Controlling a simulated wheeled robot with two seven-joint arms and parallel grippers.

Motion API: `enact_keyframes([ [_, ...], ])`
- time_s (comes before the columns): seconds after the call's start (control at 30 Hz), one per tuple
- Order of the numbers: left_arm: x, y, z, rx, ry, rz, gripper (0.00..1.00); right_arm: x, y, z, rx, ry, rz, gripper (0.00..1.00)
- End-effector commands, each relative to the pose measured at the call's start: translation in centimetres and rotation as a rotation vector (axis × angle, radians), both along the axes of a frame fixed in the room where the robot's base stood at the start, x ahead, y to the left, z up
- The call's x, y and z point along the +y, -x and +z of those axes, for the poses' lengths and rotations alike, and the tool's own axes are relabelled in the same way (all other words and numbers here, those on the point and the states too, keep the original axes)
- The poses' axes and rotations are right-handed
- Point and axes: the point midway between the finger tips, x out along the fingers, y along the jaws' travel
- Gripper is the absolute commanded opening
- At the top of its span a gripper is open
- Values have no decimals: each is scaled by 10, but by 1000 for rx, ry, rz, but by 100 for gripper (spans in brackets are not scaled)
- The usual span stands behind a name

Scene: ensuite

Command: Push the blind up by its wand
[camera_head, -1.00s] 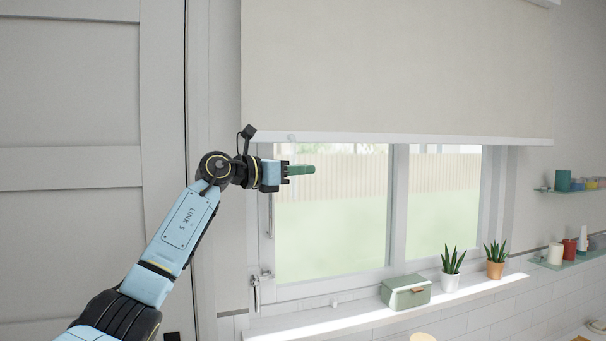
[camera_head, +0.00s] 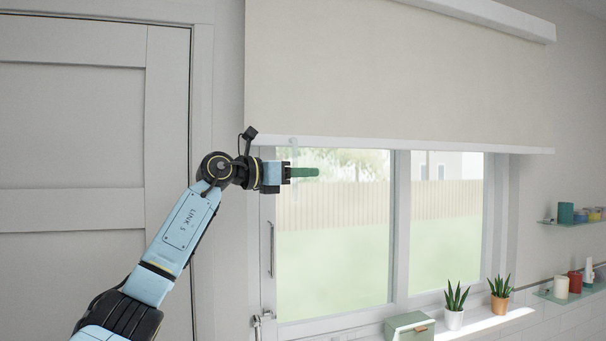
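The beige roller blind (camera_head: 400,75) covers the upper part of the window, and its white bottom bar (camera_head: 420,145) lies just above my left gripper. A short, pale, see-through piece, which looks like the wand (camera_head: 294,152), hangs from the bar near its left end. My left gripper (camera_head: 304,172) points right, with its green fingers at the lower end of this piece. The fingers overlap from this side, so I cannot tell if they are shut on the wand. My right gripper is out of view.
The window (camera_head: 335,230) has a handle (camera_head: 271,250) at its left. A green box (camera_head: 409,328) and two potted plants (camera_head: 454,318) (camera_head: 500,307) stand on the sill. Shelves (camera_head: 572,222) hang at the right; a panelled door (camera_head: 75,140) is at the left.

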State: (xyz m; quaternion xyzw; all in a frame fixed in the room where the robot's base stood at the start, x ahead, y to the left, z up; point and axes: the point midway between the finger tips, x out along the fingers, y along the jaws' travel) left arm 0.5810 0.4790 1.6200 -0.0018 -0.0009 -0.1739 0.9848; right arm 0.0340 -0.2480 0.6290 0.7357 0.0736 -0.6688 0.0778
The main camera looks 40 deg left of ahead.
Motion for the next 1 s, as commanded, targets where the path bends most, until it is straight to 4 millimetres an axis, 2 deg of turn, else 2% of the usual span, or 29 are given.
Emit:
enact_keyframes([
  [0.27, 0, 0, -1, 1, 0, 0, 33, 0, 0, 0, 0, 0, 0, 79],
  [0.37, 3, 6, -1, 1, -1, 2, 33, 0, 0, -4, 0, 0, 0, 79],
  [0.47, 8, 19, -3, 0, -2, 4, 33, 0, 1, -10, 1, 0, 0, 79],
  [0.8, 34, 90, -4, 1, -3, 4, 33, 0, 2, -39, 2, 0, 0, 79],
  [1.0, 43, 117, -3, 2, -1, 2, 33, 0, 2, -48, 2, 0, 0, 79],
])
